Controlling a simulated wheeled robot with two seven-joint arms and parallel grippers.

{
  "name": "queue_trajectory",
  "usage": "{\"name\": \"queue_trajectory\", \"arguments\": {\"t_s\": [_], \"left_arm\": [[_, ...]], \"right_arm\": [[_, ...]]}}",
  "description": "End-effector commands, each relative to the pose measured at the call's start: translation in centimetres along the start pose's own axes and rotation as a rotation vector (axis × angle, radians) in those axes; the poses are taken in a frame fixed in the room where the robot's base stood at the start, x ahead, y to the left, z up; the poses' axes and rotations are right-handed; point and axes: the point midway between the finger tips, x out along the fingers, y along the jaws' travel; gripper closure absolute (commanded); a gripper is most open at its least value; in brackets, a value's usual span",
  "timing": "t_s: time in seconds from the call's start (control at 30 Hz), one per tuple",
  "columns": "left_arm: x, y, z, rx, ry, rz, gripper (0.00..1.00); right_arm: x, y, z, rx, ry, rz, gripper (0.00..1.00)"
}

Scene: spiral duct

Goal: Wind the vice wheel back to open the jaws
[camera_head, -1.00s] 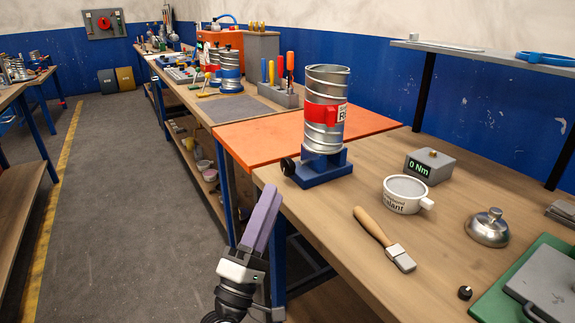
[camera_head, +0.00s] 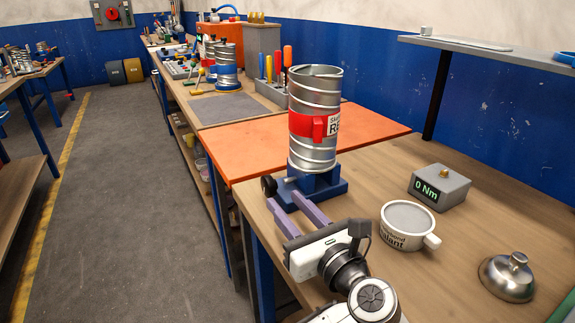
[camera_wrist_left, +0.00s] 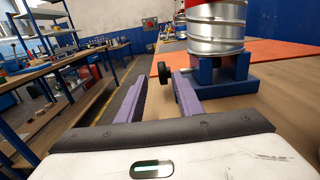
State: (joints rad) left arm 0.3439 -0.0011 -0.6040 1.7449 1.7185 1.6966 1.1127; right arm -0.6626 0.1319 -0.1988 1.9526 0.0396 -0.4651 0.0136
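My right gripper is out of view.
An orange mat (camera_head: 250,148) lies behind the vice. The aisle floor left of the bench is clear.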

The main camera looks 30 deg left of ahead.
Motion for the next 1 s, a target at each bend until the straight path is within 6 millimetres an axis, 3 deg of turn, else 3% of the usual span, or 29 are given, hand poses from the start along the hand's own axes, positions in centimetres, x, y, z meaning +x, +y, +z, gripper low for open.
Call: {"name": "queue_trajectory", "arguments": {"t_s": [0.23, 0.7, 1.0], "left_arm": [[1.3, -0.1, 0.2, 0.000, 0.002, -0.001, 0.67], [9.1, -0.1, 0.1, 0.000, 0.000, -0.003, 0.67], [10.1, -0.1, -0.1, -0.001, 0.004, -0.003, 0.67]], "right_arm": [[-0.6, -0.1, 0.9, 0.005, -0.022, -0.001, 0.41], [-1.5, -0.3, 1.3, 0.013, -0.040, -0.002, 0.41], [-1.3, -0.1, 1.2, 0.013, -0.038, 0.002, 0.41]]}}
